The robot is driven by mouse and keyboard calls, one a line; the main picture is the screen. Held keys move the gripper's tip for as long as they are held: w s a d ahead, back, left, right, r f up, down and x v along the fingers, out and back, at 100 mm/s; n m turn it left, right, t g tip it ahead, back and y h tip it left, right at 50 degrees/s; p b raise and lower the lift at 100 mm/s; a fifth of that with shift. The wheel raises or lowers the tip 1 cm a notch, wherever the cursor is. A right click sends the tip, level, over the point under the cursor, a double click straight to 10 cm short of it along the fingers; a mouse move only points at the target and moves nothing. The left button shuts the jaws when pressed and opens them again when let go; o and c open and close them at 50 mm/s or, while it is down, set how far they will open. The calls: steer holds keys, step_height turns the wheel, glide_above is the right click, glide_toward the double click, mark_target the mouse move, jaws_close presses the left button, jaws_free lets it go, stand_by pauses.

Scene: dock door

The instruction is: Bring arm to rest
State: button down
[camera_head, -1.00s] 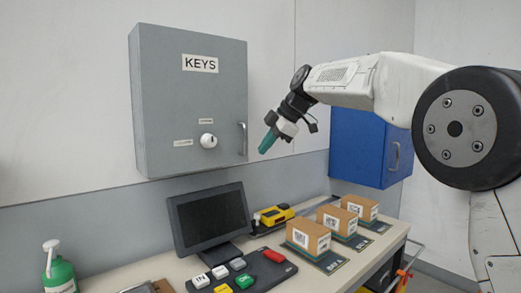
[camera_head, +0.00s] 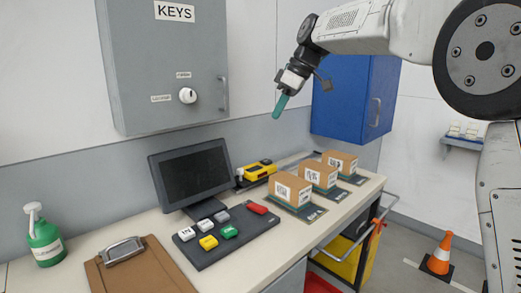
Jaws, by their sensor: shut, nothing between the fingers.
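My gripper (camera_head: 280,105) is in the air above the back of the bench, between the grey key cabinet and the blue cabinet. Its teal fingers are together and point down, slightly left. Nothing shows between them. It is apart from the bench, the boxes and both cabinets. My white arm reaches in from the upper right.
A grey KEYS cabinet (camera_head: 160,75) and a blue cabinet (camera_head: 353,97) hang on the wall. The bench (camera_head: 255,265) holds a monitor (camera_head: 193,173), a button panel (camera_head: 235,238), a yellow device (camera_head: 258,171), cartons (camera_head: 290,190), a clipboard (camera_head: 128,268) and a green bottle (camera_head: 44,240). An orange cone (camera_head: 440,254) stands right.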

steer(key=s+d+f+m+h, duration=0.1)
steer(key=s+d+f+m, duration=0.4)
steer(key=s, duration=0.9)
steer(key=s+d+f+m+h, duration=0.2)
steer(key=s+d+f+m, duration=0.2)
steer(key=s, duration=1.1)
steer(key=s+d+f+m+h, duration=0.2)
steer(key=s+d+f+m, duration=0.3)
steer(key=s+d+f, duration=0.4)
steer(key=shift+s+d+m, duration=0.3)
steer(key=shift+s+d, duration=1.45)
steer(key=shift+s, duration=1.5)
steer(key=shift+f, duration=0.1)
